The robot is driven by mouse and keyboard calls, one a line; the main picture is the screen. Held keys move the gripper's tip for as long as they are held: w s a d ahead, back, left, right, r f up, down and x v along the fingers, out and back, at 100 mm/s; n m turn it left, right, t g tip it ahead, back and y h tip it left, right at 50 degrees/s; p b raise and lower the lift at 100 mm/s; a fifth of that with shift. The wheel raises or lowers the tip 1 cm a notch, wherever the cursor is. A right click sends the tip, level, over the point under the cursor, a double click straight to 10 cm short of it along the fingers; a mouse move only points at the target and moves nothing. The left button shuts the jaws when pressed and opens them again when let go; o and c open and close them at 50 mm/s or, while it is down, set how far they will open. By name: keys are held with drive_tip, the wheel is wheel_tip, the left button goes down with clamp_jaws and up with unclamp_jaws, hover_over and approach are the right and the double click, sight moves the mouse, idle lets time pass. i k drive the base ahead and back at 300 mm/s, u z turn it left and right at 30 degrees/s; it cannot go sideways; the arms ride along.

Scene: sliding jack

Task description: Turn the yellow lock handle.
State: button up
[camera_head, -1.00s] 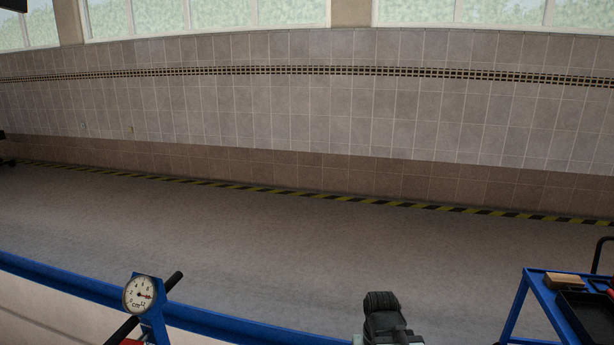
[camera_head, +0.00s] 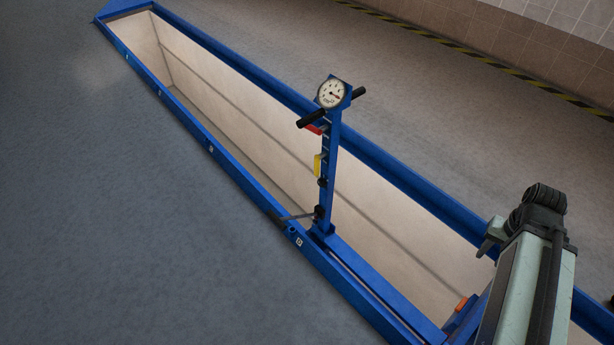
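The sliding jack's blue upright post (camera_head: 330,170) stands at the near rim of the pit, with a round dial gauge and a black crossbar handle at its top. The yellow lock handle (camera_head: 317,165) is on the left side of the post, about halfway up. A red part (camera_head: 315,129) sits above it, just under the crossbar. My arm (camera_head: 530,260) rises at the lower right, well apart from the post. My gripper's fingers cannot be made out, so whether it is open or shut is not shown.
A long pit with a blue rim (camera_head: 215,150) runs diagonally across the view. A blue beam with an orange part (camera_head: 460,304) lies near my arm. The grey floor (camera_head: 110,220) to the left is clear. A tiled wall (camera_head: 560,50) is at the upper right.

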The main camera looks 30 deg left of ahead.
sight(317, 159)
drive_tip(key=k, duration=0.15)
drive_tip(key=u, duration=2.5)
drive_tip(key=k, duration=0.75)
drive_tip(key=z, duration=1)
drive_tip(key=i, duration=1)
drive_tip(key=u, duration=0.6)
